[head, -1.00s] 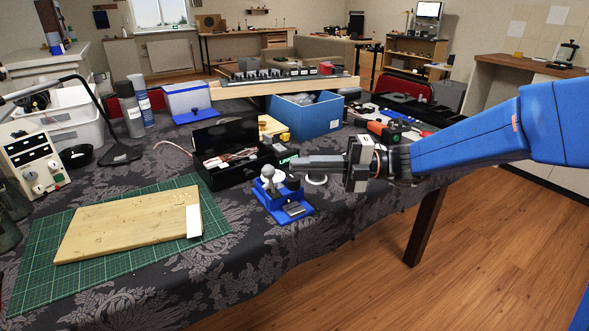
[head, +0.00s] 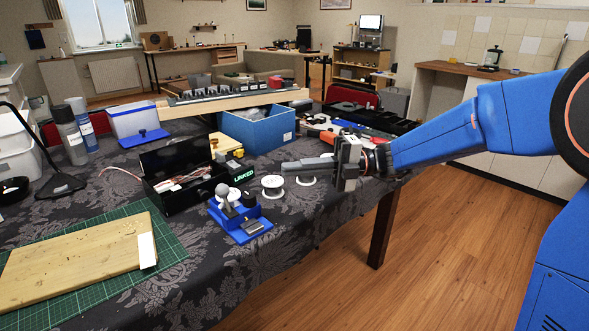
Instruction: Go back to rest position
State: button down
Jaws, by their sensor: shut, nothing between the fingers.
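My gripper (head: 285,167) is at the end of my blue arm, which reaches in from the right in the head view. Its fingers point left over the right part of the table, and they look closed together with nothing held. Just below and left of the fingertips is a white spool (head: 272,187). Another white round piece (head: 306,180) lies under the fingers, partly hidden by them. A blue stand with joystick-like knobs (head: 238,216) sits on the table, left of and nearer than the gripper.
An open black box with wires (head: 185,190) stands left of the spools. A blue bin (head: 258,130) is behind the gripper. A wooden board (head: 75,262) lies on a green mat (head: 165,250) at front left. Wooden floor (head: 400,280) is free right of the table.

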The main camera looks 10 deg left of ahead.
jog(key=s+d+f+n+t+h, duration=0.2)
jog(key=s+d+f+n+h, duration=0.25)
jog(key=s+d+n, duration=0.3)
jog(key=s+d+f+n+t+h, duration=0.2)
jog(key=s+d+f+n+h, duration=0.25)
jog(key=s+d+n, duration=0.3)
jog(key=s+d+f+n+t+h, duration=0.3)
jog(key=d+n+h, duration=0.1)
jog(key=d+n, duration=0.4)
jog(key=s+d+f+n+t+h, duration=0.3)
jog(key=d+n, duration=0.5)
jog(key=d, duration=0.5)
jog(key=shift+s+d+n+t+h, duration=0.2)
jog(key=shift+n+t+h, duration=0.1)
jog(key=shift+t+h, duration=0.25)
